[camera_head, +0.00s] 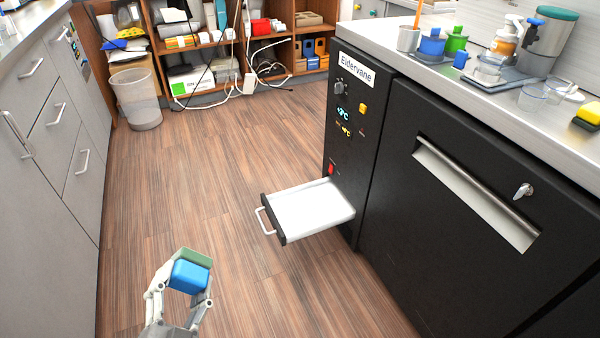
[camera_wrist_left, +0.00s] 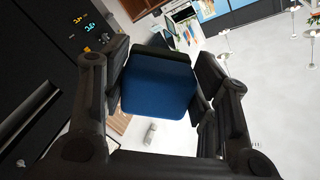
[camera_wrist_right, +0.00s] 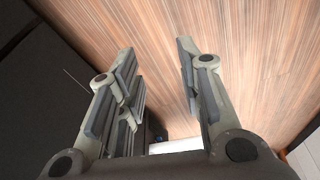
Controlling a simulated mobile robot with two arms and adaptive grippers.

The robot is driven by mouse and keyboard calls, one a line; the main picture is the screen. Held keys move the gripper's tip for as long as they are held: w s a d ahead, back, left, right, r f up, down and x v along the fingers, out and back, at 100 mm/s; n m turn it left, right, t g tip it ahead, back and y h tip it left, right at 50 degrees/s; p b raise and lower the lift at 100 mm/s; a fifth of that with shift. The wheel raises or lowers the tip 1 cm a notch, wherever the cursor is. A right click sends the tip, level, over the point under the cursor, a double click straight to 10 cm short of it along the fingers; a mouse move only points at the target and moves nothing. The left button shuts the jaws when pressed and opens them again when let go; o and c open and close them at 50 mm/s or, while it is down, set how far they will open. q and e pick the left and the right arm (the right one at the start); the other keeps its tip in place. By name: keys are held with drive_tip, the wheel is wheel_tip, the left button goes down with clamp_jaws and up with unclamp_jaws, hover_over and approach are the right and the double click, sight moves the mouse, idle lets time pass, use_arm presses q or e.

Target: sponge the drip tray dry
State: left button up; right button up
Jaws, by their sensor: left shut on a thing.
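The drip tray (camera_head: 318,208) is pulled out low from the black Eldervane machine (camera_head: 352,150). It has a pale floor, a black front and a light handle (camera_head: 264,220). My left gripper (camera_head: 182,284) is shut on a blue sponge with a green layer (camera_head: 191,276). It holds the sponge in the air to the left of and nearer than the tray, apart from it. The blue sponge (camera_wrist_left: 158,86) also shows between the fingers in the left wrist view. My right gripper (camera_wrist_right: 153,50) is open and empty over the wood floor; it is not in the head view.
The counter (camera_head: 470,65) above the machine holds bottles, cups and a yellow-and-black block (camera_head: 590,114). Grey drawers (camera_head: 65,110) stand at left, a waste bin (camera_head: 136,98) and shelves with cables (camera_head: 235,50) at the back. The wood floor (camera_head: 200,170) between is clear.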

sight(179, 253)
use_arm(q)
drive_tip(key=shift+w, duration=0.1)
